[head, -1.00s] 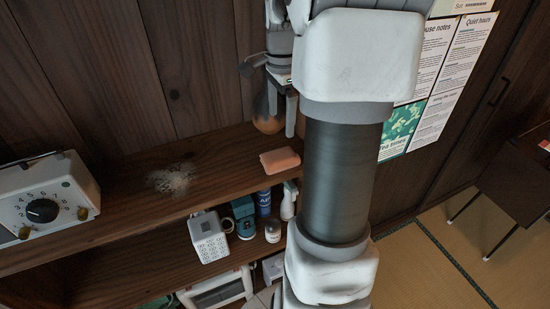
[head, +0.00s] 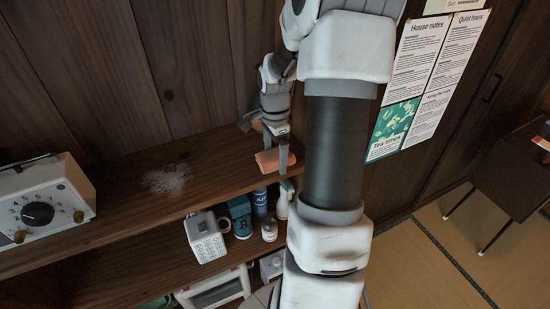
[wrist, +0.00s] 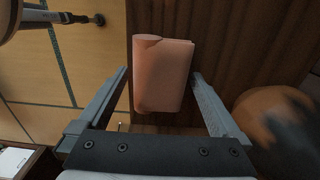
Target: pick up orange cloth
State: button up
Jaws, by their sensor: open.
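The orange cloth (head: 272,162) is a folded, salmon-orange bundle on the upper wooden shelf, near its front edge. In the wrist view the cloth (wrist: 163,75) lies ahead of and partly between the two fingers. My gripper (wrist: 160,95) is open, with one finger on each side of the cloth and a gap on both sides. In the head view my gripper (head: 283,158) is over the cloth and partly hides it. The pictures show no clear grip or contact.
A round orange-brown object (wrist: 275,115) stands close to the right finger. A white radio (head: 42,200) and a greyish dusty patch (head: 167,178) are on the shelf to the left.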

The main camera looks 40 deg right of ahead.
aim_at(274, 155)
jog(key=c, duration=1.1)
jog(key=shift+r, duration=0.1)
jog(key=shift+c, duration=0.2)
notch_tip(274, 155, up, 10)
jog(key=shift+f, duration=0.1)
jog(key=o, duration=0.7)
jog(key=c, duration=0.5)
